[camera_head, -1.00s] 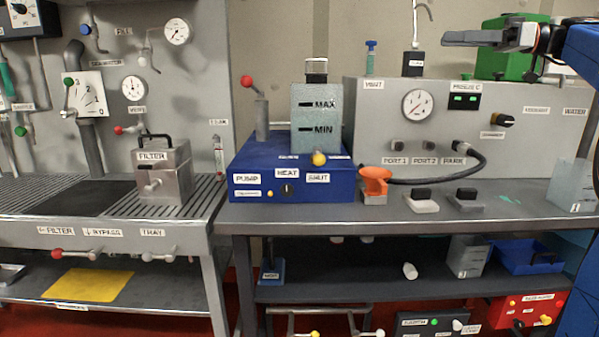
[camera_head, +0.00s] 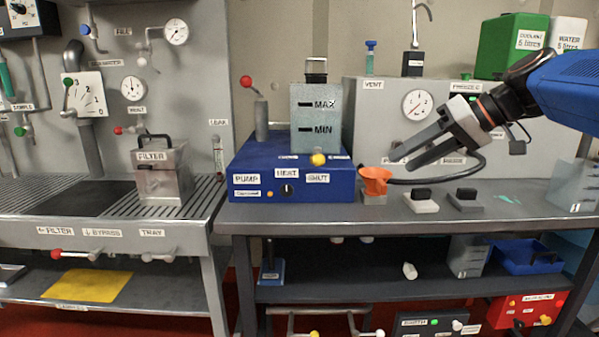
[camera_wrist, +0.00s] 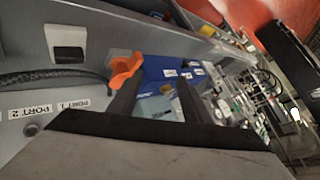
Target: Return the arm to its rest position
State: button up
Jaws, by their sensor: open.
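My gripper (camera_head: 412,158) is at the right in the head view, in front of the grey panel (camera_head: 385,110) and above the bench. My arm comes in from the right edge, and the gripper tilts down to the left. Its fingers (camera_wrist: 155,100) are apart in the wrist view, with nothing between them up close. The gripper hides part of the panel, including some port labels.
A blue pump unit (camera_head: 265,172) with a MAX/MIN tank (camera_head: 316,118) stands left of the funnel. Two small blocks with black tops (camera_head: 421,203) (camera_head: 466,201) sit below the gripper. A black hose (camera_head: 440,179) curves from the panel. Green (camera_head: 512,45) and white (camera_head: 567,38) containers stand at the back right.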

jog(key=s+d+f+m+h, duration=0.2)
jog(key=s+f+h, duration=0.2)
jog(key=s+f, duration=0.7)
jog(key=s+d+f+m+h, duration=0.1)
jog(key=s+d+f+h, duration=0.2)
jog(key=s+f, duration=0.8)
notch_tip(320, 180, down, 7)
jog(key=shift+s+d+m+h, duration=0.25)
jog(key=shift+m+h, duration=0.15)
jog(key=shift+h, duration=0.3)
